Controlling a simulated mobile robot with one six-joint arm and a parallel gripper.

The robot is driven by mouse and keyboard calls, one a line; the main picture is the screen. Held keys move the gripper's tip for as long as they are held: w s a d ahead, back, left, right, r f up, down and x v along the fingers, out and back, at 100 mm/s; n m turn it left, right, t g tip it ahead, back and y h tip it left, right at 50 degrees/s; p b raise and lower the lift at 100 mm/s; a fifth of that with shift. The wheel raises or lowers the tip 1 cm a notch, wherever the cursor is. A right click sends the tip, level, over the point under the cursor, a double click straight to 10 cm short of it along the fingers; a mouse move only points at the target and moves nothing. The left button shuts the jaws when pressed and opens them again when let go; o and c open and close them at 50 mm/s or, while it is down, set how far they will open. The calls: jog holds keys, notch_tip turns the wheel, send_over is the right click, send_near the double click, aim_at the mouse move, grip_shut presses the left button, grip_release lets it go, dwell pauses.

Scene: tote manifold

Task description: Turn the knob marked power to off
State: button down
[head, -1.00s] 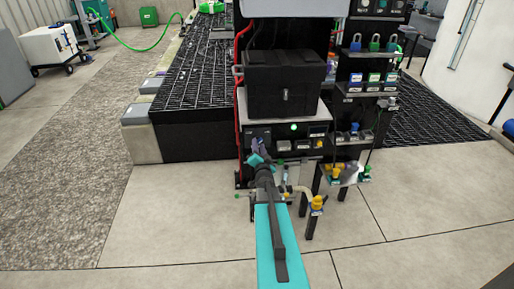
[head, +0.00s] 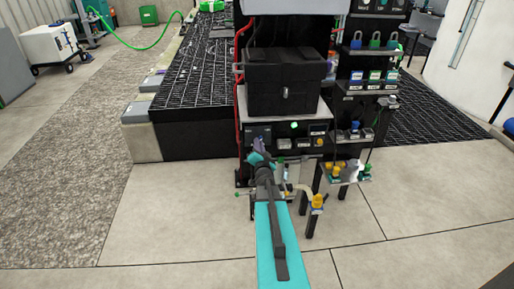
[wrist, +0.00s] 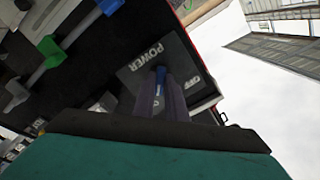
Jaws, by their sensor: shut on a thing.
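The power knob (wrist: 161,75) is a small blue piece on a dark plate (wrist: 140,68) lettered POWER, with OFF printed to its right in the wrist view. My gripper (wrist: 160,98) is shut on the knob, its two grey fingers on either side of it. The fingers hide most of the knob. In the head view my gripper (head: 258,150) is at the left end of the black control panel, in front of the plate.
A lit green light (head: 294,125) sits on the panel to the right. In the wrist view a green block (wrist: 48,46) and a blue block (wrist: 110,5) stick out left of the plate. A black case (head: 285,82) stands above the panel, and a red pipe (head: 239,110) runs along its left.

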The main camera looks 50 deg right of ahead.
jog(key=shift+d+r+n+b, duration=0.1)
jog(key=shift+n+b, duration=0.2)
jog(key=shift+b, duration=0.25)
jog(key=shift+r+n+b, duration=0.15)
jog(key=shift+n+b, duration=8.05)
jog(key=shift+n, duration=0.3)
jog(key=c, duration=1.8)
grip_release()
